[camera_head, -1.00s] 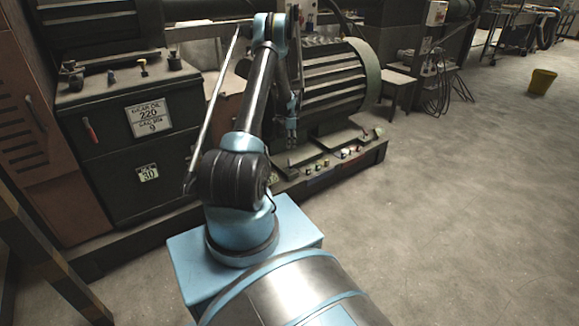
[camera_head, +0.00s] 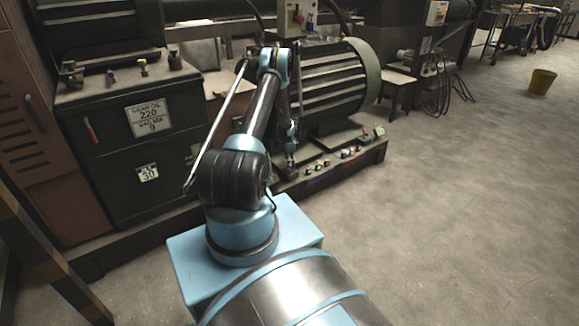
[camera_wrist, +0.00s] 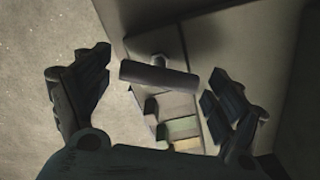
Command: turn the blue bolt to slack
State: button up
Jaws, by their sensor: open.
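My gripper (camera_wrist: 155,98) is open in the wrist view, with one dark finger on each side. A grey T-shaped bolt handle (camera_wrist: 158,76) lies across the space between the fingers, touching neither as far as I can see. Its colour looks grey in this light, and I cannot tell that it is the blue bolt. Green (camera_wrist: 182,128) and yellow (camera_wrist: 188,146) blocks sit in a row below it. In the head view my gripper (camera_head: 291,158) hangs at the machine's base rail, where small bolts stand; no blue one is clear.
A large ribbed motor (camera_head: 335,85) stands right behind my gripper. A dark green cabinet (camera_head: 125,130) is on the left. A small stool (camera_head: 393,83) and a yellow bucket (camera_head: 542,81) stand to the right.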

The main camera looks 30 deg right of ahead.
jog(key=shift+f, duration=0.6)
jog(key=shift+c, duration=0.3)
jog(key=c, duration=1)
